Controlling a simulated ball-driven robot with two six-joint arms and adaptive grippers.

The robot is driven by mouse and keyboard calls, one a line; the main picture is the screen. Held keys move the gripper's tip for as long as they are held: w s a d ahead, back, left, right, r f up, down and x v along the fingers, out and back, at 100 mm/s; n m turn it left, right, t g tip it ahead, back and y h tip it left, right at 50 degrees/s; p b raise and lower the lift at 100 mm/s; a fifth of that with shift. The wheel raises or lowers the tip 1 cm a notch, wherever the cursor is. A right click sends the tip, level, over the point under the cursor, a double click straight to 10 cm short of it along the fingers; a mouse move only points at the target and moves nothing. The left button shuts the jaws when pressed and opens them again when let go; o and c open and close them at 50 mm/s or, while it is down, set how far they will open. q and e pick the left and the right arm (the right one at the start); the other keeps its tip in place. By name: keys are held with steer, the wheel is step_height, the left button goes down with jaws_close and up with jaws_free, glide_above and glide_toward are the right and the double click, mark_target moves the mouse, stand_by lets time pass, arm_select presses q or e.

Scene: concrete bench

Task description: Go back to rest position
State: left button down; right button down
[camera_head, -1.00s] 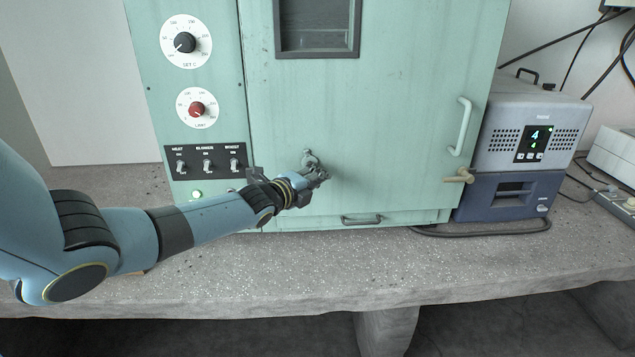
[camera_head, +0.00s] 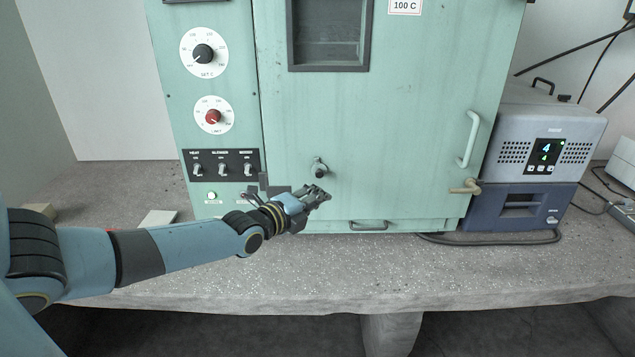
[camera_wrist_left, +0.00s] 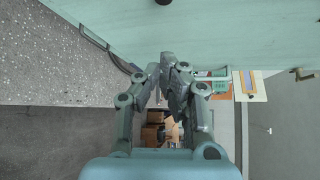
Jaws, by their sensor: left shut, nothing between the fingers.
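My left gripper (camera_head: 318,196) is in front of the lower part of a pale green oven (camera_head: 410,120), just below a small round metal knob (camera_head: 319,169) on its door. Its fingers are shut with nothing between them. The left wrist view shows the same gripper (camera_wrist_left: 165,68) with its fingertips together and the green door surface beyond it. The left arm reaches in from the left above the bench. My right gripper is not in view.
The concrete bench (camera_head: 300,270) is clear in front of the oven. A door handle (camera_head: 469,139) and a tan lever (camera_head: 465,187) stick out at the oven's right. A grey and blue device (camera_head: 530,150) stands right of it, with cables. Switches (camera_head: 221,168) are near the left forearm.

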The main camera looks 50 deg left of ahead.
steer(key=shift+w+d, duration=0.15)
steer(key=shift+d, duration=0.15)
